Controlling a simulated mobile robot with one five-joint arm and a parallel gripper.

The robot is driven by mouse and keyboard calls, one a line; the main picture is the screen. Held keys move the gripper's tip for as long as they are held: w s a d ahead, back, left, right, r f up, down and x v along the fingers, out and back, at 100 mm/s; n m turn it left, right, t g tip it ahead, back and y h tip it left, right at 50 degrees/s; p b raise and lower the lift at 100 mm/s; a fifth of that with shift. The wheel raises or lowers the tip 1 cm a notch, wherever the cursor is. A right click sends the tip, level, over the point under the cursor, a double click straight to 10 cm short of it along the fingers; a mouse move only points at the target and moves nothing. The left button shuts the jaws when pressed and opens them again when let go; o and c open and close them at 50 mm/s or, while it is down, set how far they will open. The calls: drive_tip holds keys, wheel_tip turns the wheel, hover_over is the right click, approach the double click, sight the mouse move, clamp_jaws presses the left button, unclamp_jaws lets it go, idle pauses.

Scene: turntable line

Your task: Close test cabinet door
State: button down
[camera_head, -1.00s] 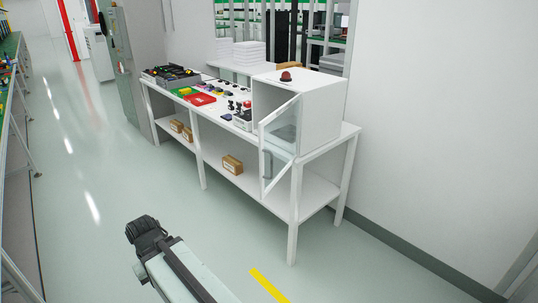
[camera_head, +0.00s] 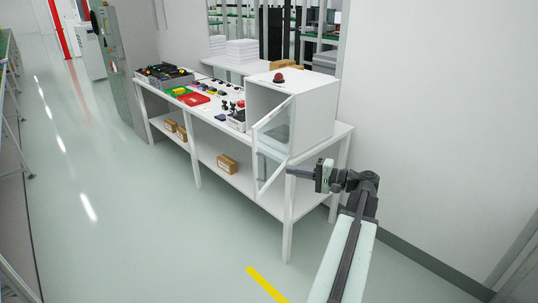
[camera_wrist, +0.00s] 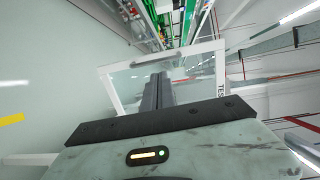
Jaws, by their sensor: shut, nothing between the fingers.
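The white test cabinet (camera_head: 312,112) stands on the right end of the white workbench, with a red button on top. Its glass door (camera_head: 275,128) in a white frame is open and stands out from the cabinet's front, past the bench edge. My gripper (camera_head: 291,171) is right of the door's lower part, fingers pointing left; I cannot tell if they touch it. In the wrist view my dark fingers (camera_wrist: 158,92) are together and empty, and the door frame (camera_wrist: 112,95) shows beyond them.
The workbench (camera_head: 218,133) carries trays and small parts, with brown boxes (camera_head: 227,163) on its lower shelf. A grey cabinet (camera_head: 120,70) stands at its far end. A wall is close on the right. The floor in front is clear.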

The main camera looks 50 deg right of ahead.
drive_tip(key=w+a+r+t, duration=0.1)
drive_tip(key=w, duration=1)
drive_tip(key=shift+a+r+m+h, duration=0.3)
